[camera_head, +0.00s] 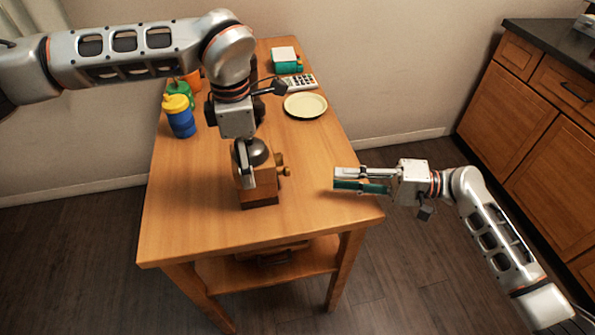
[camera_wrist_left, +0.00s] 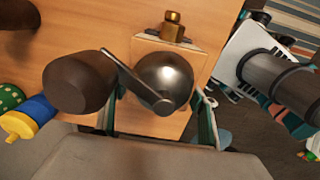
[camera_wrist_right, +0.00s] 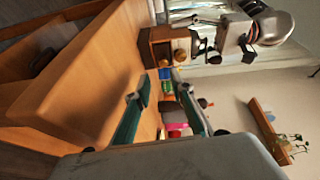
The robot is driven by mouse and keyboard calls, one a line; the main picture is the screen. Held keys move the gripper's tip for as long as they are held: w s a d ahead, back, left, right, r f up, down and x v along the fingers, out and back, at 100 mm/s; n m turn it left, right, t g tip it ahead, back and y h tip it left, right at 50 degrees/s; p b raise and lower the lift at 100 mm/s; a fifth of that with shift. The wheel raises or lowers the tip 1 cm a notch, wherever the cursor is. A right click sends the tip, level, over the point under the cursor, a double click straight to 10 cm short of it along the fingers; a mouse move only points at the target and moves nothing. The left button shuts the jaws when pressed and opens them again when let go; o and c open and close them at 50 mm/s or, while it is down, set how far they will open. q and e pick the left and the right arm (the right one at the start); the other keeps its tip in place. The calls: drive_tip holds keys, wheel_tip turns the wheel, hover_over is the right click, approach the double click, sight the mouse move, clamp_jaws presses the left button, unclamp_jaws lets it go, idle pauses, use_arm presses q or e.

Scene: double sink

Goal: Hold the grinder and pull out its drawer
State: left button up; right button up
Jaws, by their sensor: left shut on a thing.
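The grinder (camera_head: 260,198) is a wooden box with a metal dome, standing upright on the table near its middle. My left gripper (camera_head: 243,165) is shut on the grinder from above. In the left wrist view its fingers lie on either side of the metal dome (camera_wrist_left: 166,76), with the crank's dark knob (camera_wrist_left: 78,82) to the left. The brass drawer knob (camera_head: 286,171) is on the grinder's right side. It also shows in the right wrist view (camera_wrist_right: 180,54). My right gripper (camera_head: 336,180) is open and empty, right of the knob and apart from it, over the table's right edge.
The wooden table (camera_head: 190,225) has clear room at the front and right of the grinder. A pale plate (camera_head: 305,105), a calculator (camera_head: 301,82) and a green box with a white top (camera_head: 287,62) stand behind. A blue bottle with yellow lid (camera_head: 179,117) stands left.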

drive_tip(key=shift+w+d+f+m+t+y, duration=0.1)
drive_tip(key=shift+w+d+m+t+y, duration=0.15)
drive_tip(key=shift+d+m+t, duration=0.2)
drive_tip(key=a, duration=0.4)
drive_tip(key=w+a, duration=0.1)
drive_tip(key=a, duration=0.6)
drive_tip(key=shift+w+a, duration=0.2)
drive_tip(key=shift+a, duration=0.2)
drive_tip(key=shift+d, duration=0.1)
clamp_jaws()
